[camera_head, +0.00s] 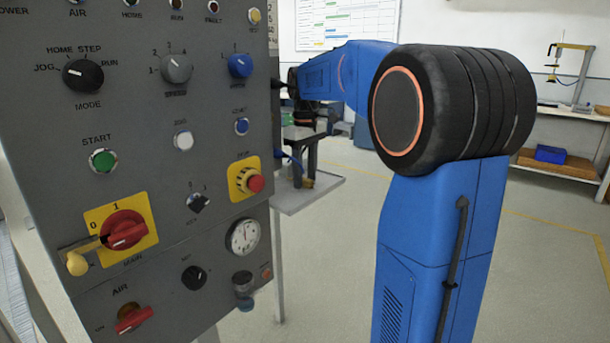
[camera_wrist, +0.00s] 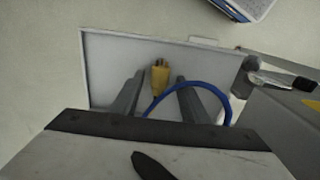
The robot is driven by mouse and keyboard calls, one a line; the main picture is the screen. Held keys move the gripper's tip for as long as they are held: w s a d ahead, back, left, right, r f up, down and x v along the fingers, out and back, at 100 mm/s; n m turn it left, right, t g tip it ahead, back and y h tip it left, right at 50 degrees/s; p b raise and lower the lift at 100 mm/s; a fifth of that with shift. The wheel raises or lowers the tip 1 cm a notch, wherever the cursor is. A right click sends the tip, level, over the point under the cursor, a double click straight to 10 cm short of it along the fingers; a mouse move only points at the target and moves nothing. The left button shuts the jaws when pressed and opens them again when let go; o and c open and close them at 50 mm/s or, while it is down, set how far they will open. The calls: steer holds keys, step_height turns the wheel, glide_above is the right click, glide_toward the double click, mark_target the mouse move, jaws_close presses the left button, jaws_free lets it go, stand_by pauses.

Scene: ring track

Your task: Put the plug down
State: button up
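The yellow plug (camera_wrist: 160,76) lies on a pale grey tray (camera_wrist: 112,60) in the wrist view, with a blue cable (camera_wrist: 211,87) curving away from it to the right. My gripper (camera_wrist: 160,82) is open, with one dark finger on each side of the plug. A gap shows between the plug and each finger. In the head view the plug (camera_head: 308,184) is a small yellow shape on the tray (camera_head: 322,192), just under my gripper (camera_head: 304,176). The plug's underside is hidden.
A large grey control panel (camera_head: 135,210) with knobs and switches stands close on the left and partly hides the tray. A workbench (camera_head: 560,165) with a blue bin (camera_head: 551,154) is at the back right. Open floor (camera_head: 550,270) lies at the right.

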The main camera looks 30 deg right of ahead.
steer(key=shift+r, duration=3.9)
steer(key=shift+m+t, duration=0.4)
steer(key=shift+t, duration=0.1)
steer(key=s+a, duration=0.1)
steer(key=s, duration=0.1)
steer(key=s+a+f, duration=0.1)
steer(key=s+a, duration=0.1)
steer(key=s+a+f, duration=0.1)
steer(key=s, duration=0.1)
steer(key=shift+s+a, duration=0.25)
steer(key=s+a+f+m+t, duration=0.1)
steer(key=s+a+f, duration=0.3)
steer(key=s+f, duration=0.6)
steer(key=s+a+f+m+t, duration=0.2)
steer(key=s+a+f, duration=0.3)
steer(key=s+f, duration=0.5)
steer(key=s, duration=0.3)
steer(key=shift+s+a+t, duration=0.2)
steer(key=shift+a+t, duration=0.1)
steer(key=shift+t, duration=0.1)
steer(key=shift+c, duration=1.2)
